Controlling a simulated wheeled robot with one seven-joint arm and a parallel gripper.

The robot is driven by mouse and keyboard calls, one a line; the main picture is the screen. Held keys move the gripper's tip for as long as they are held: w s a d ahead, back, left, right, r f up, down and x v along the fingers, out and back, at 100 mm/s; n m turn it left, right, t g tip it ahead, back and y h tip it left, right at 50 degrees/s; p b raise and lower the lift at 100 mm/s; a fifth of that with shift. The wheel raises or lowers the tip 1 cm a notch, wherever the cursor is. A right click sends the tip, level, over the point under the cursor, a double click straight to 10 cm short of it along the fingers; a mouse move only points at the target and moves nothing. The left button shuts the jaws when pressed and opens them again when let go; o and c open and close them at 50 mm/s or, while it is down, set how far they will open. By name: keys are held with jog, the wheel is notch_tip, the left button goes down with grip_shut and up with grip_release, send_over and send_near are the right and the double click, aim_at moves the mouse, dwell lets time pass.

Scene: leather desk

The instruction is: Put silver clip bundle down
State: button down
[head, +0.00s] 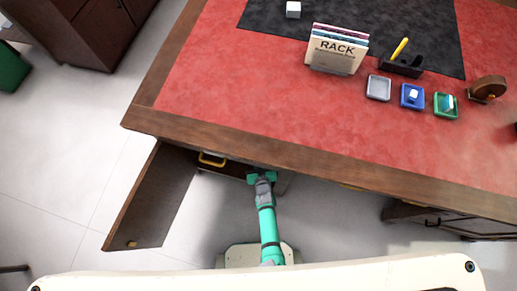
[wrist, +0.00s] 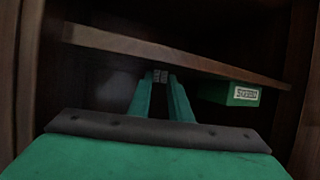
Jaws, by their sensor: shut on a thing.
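The silver clip bundle (wrist: 160,75) is a small greyish block with dark markings, seen in the wrist view between the tips of my green fingers. My gripper (wrist: 161,82) is shut on it, inside a dark wooden cabinet. I cannot tell whether the bundle touches any surface. In the head view, the desk's front edge hides the fingertips and the bundle; only my arm shows, reaching into the open compartment under the desk.
A shelf board (wrist: 180,58) crosses close to my fingers, with a labelled green box (wrist: 230,94) at right. The cabinet door (head: 155,198) stands open at left. A yellow-rimmed container (head: 212,159) is in the opening. The desk (head: 240,85) bears a rack (head: 333,50) and small trays.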

jog(key=c, duration=1.6)
grip_release()
jog(key=shift+f, duration=0.1)
jog(key=s+r+t, duration=0.1)
jog(key=s+r, duration=1.9)
jog(key=s, duration=0.3)
jog(key=shift+m+t+h, duration=0.4)
jog(key=shift+t+h, duration=0.1)
jog(key=shift+h, duration=0.1)
jog(key=s+r, duration=0.2)
jog(key=r, duration=0.5)
jog(key=s+a+r, duration=0.1)
jog(key=s+r, duration=0.1)
jog(key=r, duration=0.5)
jog(key=s+a+r, duration=0.1)
jog(key=s+r, duration=0.1)
jog(key=r, duration=0.5)
jog(key=shift+s+r, duration=0.1)
jog(key=shift+s, duration=0.05)
